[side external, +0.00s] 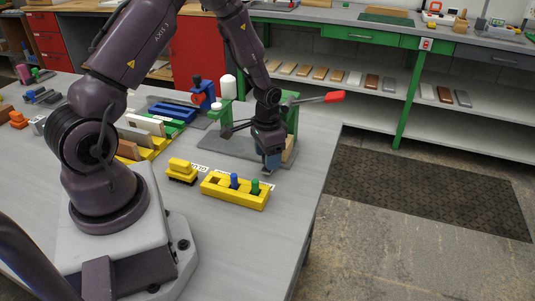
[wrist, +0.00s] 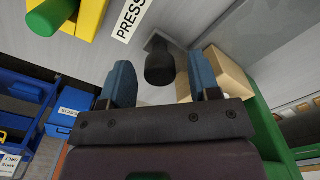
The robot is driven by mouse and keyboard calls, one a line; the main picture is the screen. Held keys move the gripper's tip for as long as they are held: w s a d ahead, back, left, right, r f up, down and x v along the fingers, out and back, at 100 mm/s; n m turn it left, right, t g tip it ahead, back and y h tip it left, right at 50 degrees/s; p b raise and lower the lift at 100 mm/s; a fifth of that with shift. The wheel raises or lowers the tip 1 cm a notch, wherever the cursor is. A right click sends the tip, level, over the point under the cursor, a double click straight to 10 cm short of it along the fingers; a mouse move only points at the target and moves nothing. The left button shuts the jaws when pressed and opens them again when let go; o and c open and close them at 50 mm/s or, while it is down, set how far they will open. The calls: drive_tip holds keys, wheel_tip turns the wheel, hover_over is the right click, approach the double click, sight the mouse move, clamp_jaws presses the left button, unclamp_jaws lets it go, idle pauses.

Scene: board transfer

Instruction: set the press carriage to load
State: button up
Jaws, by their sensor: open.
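The press (side external: 291,112) is a green frame with a red-tipped lever (side external: 334,97), standing on a dark plate on the bench. My gripper (side external: 271,163) is low at the press's front side, pointing down. In the wrist view its two blue fingers (wrist: 162,80) are apart, with a black knob (wrist: 160,62) on a small grey mount between them. The knob appears to be the carriage's handle; I cannot tell whether the fingers touch it. A pale wooden block (side external: 288,149) sits beside the fingers, and it also shows in the wrist view (wrist: 226,78). The carriage's position is largely hidden.
A yellow holder (side external: 219,192) with a blue and a green peg stands in front of the press. A yellow-topped brush-like block (side external: 182,166) is left of it. A white label (wrist: 130,18) reads PRESS. Boards in a yellow rack (side external: 158,149) stand farther left.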

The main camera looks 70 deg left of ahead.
clamp_jaws()
drive_tip(key=s+a, duration=0.7)
drive_tip(key=a, duration=0.1)
drive_tip(key=shift+s, duration=0.4)
drive_tip(key=shift+d, duration=0.1)
unclamp_jaws()
drive_tip(key=shift+r, duration=0.1)
wheel_tip(320, 180, up, 13)
